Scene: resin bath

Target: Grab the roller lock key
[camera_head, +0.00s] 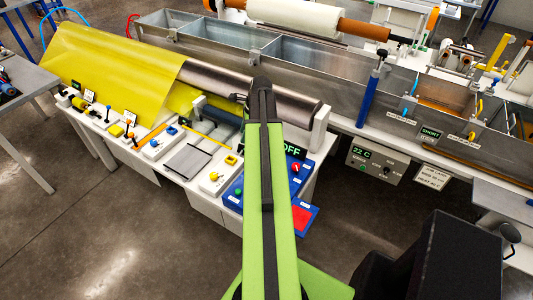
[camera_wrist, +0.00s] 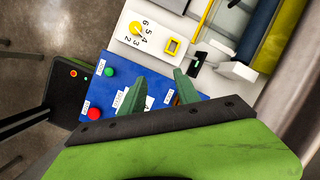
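No object can be clearly identified as the roller lock key. A blue control panel (camera_wrist: 104,92) lies below my gripper (camera_wrist: 160,75), with a green button (camera_wrist: 109,71), a red button (camera_wrist: 93,114) and small white labels. A reddish part (camera_wrist: 176,100) on the panel is mostly hidden by a finger. My gripper's two green fingers are apart, with nothing visible between them. In the head view a red knob (camera_head: 296,168) sits on the blue panel (camera_head: 236,190); my green arm covers much of the panel and hides the fingers.
A white unit with a yellow dial (camera_wrist: 136,27) and yellow-framed square (camera_wrist: 172,46) stands beside the panel. A dark display reading OFF (camera_head: 291,151) adjoins it. A metal roller (camera_head: 215,80) with yellow sheet (camera_head: 110,65) runs behind.

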